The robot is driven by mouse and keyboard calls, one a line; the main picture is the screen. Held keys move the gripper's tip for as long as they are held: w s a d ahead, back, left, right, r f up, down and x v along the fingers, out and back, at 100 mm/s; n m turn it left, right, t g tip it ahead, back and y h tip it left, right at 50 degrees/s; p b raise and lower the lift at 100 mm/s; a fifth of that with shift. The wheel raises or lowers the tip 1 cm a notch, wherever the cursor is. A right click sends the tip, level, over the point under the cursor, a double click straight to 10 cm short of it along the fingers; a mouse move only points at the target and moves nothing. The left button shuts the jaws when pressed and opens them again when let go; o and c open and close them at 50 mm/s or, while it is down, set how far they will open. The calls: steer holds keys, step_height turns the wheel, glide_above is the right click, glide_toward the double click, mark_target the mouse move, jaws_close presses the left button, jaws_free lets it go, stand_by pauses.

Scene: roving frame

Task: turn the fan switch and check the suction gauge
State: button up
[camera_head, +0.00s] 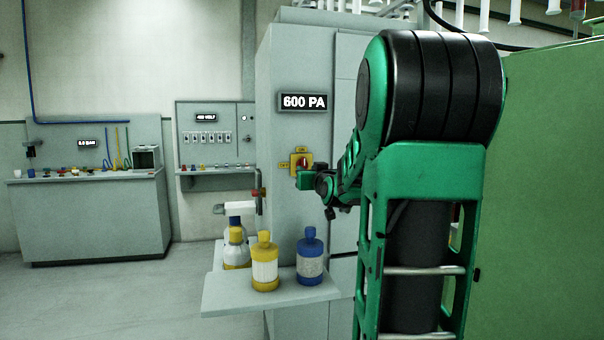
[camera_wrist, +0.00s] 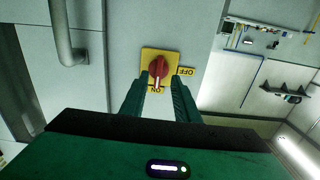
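The fan switch is a red knob (camera_wrist: 158,67) on a yellow plate (camera_wrist: 147,56). It also shows as a small yellow plate in the head view (camera_head: 294,158), on the grey cabinet. In the wrist view, which is upside down, the knob's pale pointer lies toward the ON label; OFF is to the right. The suction gauge (camera_head: 304,102) above the switch reads 600 PA. My gripper (camera_wrist: 161,84) is open in front of the switch, one finger on each side of the knob's pointer end, with gaps visible. I cannot tell whether its tips touch the plate.
A shelf (camera_head: 225,300) below holds a yellow bottle (camera_head: 265,262), a blue bottle (camera_head: 310,257) and other bottles. A green panel (camera_head: 545,180) is close on the right. Benches stand at the back left; the floor before them is clear.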

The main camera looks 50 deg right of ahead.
steer(key=v, duration=0.6)
steer(key=shift+s+a, duration=0.15)
steer(key=shift+a, duration=0.05)
steer(key=shift+f, duration=0.1)
steer(key=s+a+f+g+y, duration=0.35)
steer(key=a+f, duration=0.25)
steer(key=f, duration=0.3)
steer(key=s+a+f+g+y, duration=0.2)
steer(key=s+a+f+g, duration=0.25)
steer(key=a+f, duration=0.35)
steer(key=s+a+f+g+y, duration=0.2)
steer(key=s+a+f+g, duration=0.1)
steer(key=s, duration=0.6)
steer(key=s+a+f+g+y, duration=0.2)
steer(key=s+a+f+g, duration=0.2)
steer(key=s, duration=0.6)
steer(key=a+f, duration=0.2)
steer(key=a, duration=0.1)
steer(key=shift+s+a+g, duration=0.15)
steer(key=shift+a+g, duration=0.15)
